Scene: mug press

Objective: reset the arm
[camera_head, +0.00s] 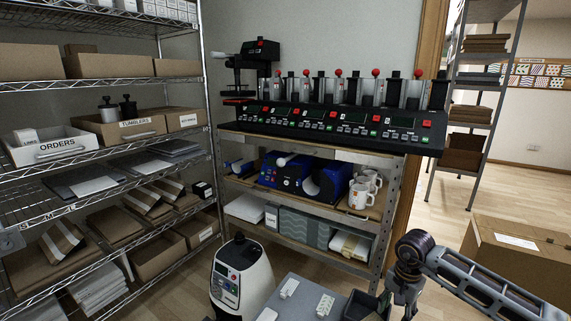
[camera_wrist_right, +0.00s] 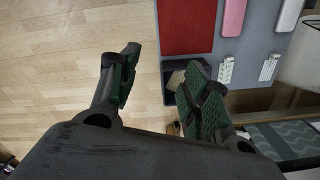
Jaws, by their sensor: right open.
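My right arm comes in from the right in the head view, bent at a dark joint, with its lower end hanging down near the bottom edge. My right gripper is seen in the right wrist view (camera_wrist_right: 165,88), its two green-padded fingers spread apart with nothing between them. Below the fingers are wooden floor and the edge of a grey top (camera_wrist_right: 255,50). A small dark bin (camera_wrist_right: 172,78) on the grey top's edge is partly hidden by one finger. My left arm and left gripper show in neither view.
A bench (camera_head: 300,148) carries a row of black mug presses (camera_head: 335,122); white mugs (camera_head: 360,193) and blue machines stand on its shelf. A wire rack (camera_head: 105,85) with boxes fills the left. A cardboard box (camera_head: 515,255) stands right, near my arm. Open floor (camera_head: 445,205) lies behind it.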

